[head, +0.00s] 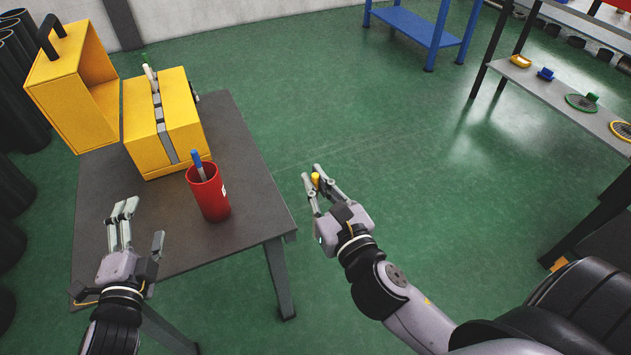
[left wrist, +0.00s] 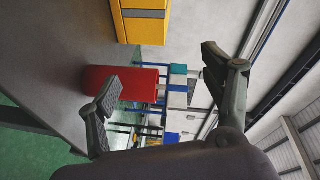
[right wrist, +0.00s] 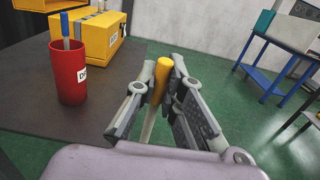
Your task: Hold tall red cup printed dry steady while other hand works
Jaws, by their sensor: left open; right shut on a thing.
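The tall red cup (head: 208,195) stands upright on the grey table near its right edge, with a blue-capped marker (head: 198,163) in it. In the right wrist view the cup (right wrist: 68,75) shows a white label, only partly readable. My left gripper (head: 142,224) is open and empty, to the left of the cup and apart from it. In the left wrist view the cup (left wrist: 130,82) lies beyond one finger, which hides part of it. My right gripper (head: 312,174) is shut on a yellow-capped marker (right wrist: 160,78), off the table's right side.
A yellow box (head: 175,130) with a grey strap stands behind the cup, and a yellow open case (head: 75,75) with a black handle is beside it. The table (head: 240,150) is bare right of the box. A shelf (head: 560,100) with small coloured items is far right.

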